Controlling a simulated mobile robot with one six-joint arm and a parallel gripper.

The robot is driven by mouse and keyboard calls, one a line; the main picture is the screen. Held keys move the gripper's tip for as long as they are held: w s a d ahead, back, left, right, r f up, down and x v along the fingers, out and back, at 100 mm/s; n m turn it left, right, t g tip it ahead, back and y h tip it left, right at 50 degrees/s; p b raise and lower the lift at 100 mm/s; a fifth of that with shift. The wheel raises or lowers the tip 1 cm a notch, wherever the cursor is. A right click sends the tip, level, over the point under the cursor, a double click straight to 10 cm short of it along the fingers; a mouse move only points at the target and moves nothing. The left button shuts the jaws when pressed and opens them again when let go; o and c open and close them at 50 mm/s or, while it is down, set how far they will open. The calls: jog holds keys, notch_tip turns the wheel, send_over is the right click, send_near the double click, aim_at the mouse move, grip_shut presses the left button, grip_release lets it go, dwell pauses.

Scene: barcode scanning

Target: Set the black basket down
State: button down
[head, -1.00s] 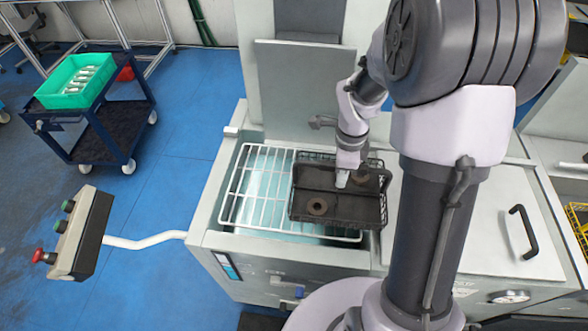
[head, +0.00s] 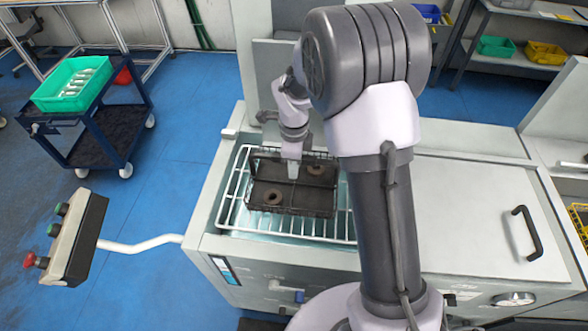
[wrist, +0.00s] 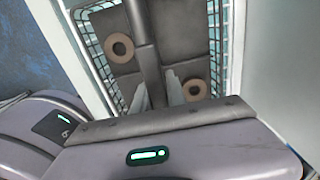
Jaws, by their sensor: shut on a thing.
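The black basket (head: 310,206) is a dark mesh tray with two round brown ring-shaped parts (head: 273,197) in it. It is at the white wire rack (head: 228,212) in the open tank of the grey machine; I cannot tell whether it touches the rack. My gripper (head: 293,170) is shut on the basket's central bar. In the wrist view the basket's mesh side (wrist: 93,50) shows, with the bar (wrist: 142,45) running down between my fingertips (wrist: 155,92). The basket looks roughly level.
A closed lid with a black handle (head: 527,233) covers the machine's right side. A control box (head: 72,237) on a white arm sticks out at the left. A blue cart (head: 105,135) with a green crate (head: 73,85) stands on the floor at the back left.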

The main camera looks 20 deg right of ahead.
jog(key=shift+f, duration=0.4)
jog(key=shift+f, duration=0.2)
jog(key=c, duration=1.3)
grip_release()
jog(key=shift+c, duration=0.2)
